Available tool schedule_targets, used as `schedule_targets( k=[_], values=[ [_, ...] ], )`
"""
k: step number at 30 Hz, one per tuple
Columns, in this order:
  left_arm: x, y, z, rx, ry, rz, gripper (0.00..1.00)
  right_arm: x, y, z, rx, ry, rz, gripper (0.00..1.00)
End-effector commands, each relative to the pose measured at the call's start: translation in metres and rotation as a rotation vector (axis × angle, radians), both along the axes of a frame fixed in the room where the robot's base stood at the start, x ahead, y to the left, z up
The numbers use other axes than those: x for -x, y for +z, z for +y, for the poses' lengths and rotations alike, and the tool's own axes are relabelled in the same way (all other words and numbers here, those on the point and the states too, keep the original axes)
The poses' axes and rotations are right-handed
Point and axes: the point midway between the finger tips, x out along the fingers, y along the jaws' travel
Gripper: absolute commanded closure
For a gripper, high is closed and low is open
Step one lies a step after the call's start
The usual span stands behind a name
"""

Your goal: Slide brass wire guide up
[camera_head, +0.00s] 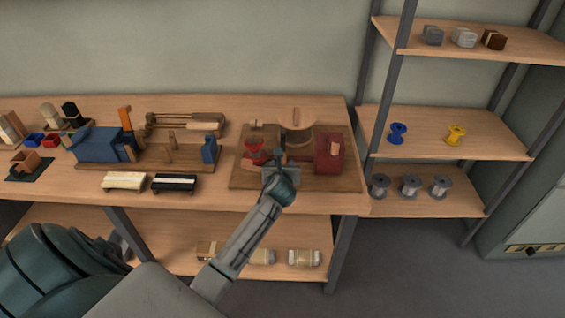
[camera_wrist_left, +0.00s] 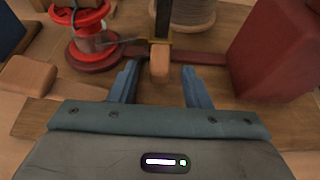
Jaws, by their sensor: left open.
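In the left wrist view, the brass wire guide (camera_wrist_left: 159,42) is a small brass-coloured piece at the foot of a dark upright post (camera_wrist_left: 163,15). A rounded wooden knob (camera_wrist_left: 160,66) sticks out from it toward me. My left gripper (camera_wrist_left: 158,72) is open, with one blue finger on each side of the knob and a gap on both sides. In the head view, my left gripper (camera_head: 279,162) is over the wooden board (camera_head: 240,181) and hides the guide. My right gripper is not seen.
On the board, a red spool (camera_head: 255,151) stands left of the gripper and a dark red block (camera_head: 328,153) right. A round wooden drum (camera_head: 298,120) is behind. A shelf rack (camera_head: 440,146) with spools stands right of the bench.

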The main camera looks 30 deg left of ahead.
Motion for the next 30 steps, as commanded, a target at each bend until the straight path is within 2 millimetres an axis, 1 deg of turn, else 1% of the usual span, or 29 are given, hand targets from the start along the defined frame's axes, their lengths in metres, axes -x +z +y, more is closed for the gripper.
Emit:
schedule_targets(
  k=[3,6,16,17,21,23,30],
  values=[
    [-0.011,-0.005,0.007,0.0,0.001,0.0,0.56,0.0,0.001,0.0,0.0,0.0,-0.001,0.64],
    [-0.016,-0.008,0.01,0.0,0.001,0.001,0.56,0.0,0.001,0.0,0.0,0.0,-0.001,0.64],
    [-0.018,-0.009,0.011,0.001,0.0,0.0,0.56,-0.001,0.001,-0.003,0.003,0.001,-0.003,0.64],
    [-0.018,-0.009,0.011,0.001,0.0,0.0,0.6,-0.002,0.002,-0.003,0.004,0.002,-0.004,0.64],
    [-0.018,-0.009,0.011,0.001,0.0,0.0,0.88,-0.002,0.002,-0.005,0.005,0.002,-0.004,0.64],
    [-0.018,-0.009,0.011,0.001,0.0,0.0,1.0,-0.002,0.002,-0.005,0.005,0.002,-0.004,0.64],
    [-0.018,-0.007,0.011,0.001,0.0,0.0,1.0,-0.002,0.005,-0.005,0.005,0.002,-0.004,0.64]
  ],
)
